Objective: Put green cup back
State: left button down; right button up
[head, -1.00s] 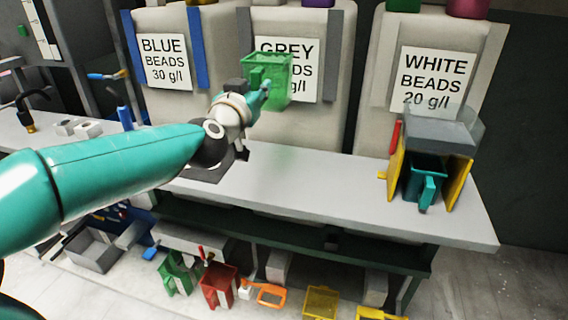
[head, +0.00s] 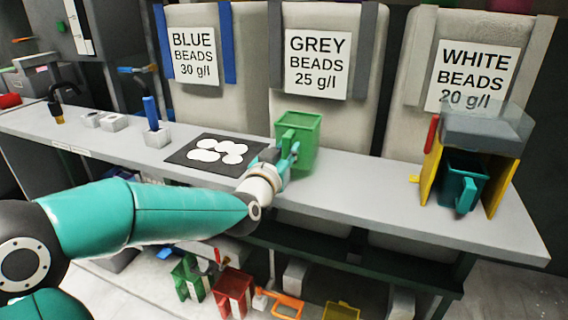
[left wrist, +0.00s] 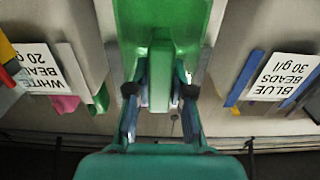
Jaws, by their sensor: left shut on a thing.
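The green cup (head: 302,135) is a translucent green square cup with a handle. It is at the middle of the grey counter in the head view, in front of the GREY BEADS container. My left gripper (head: 289,157) is shut on its handle, reaching from the left. In the left wrist view the two fingers (left wrist: 160,95) close on both sides of the green handle, and the cup (left wrist: 160,20) fills the top middle. Whether the cup's base touches the counter I cannot tell. My right gripper is not in view.
A black mat (head: 215,152) with several white discs lies left of the cup. A teal cup (head: 462,186) stands in a yellow-sided stand (head: 492,185) at the right. Green (head: 188,278) and red (head: 232,292) cups sit below the counter. The counter between cup and stand is clear.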

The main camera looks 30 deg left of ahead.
pick_arm(q)
notch_tip(320, 180, down, 3)
jog(key=shift+r, duration=0.15)
jog(key=c, duration=1)
grip_release()
jog(key=shift+c, duration=0.2)
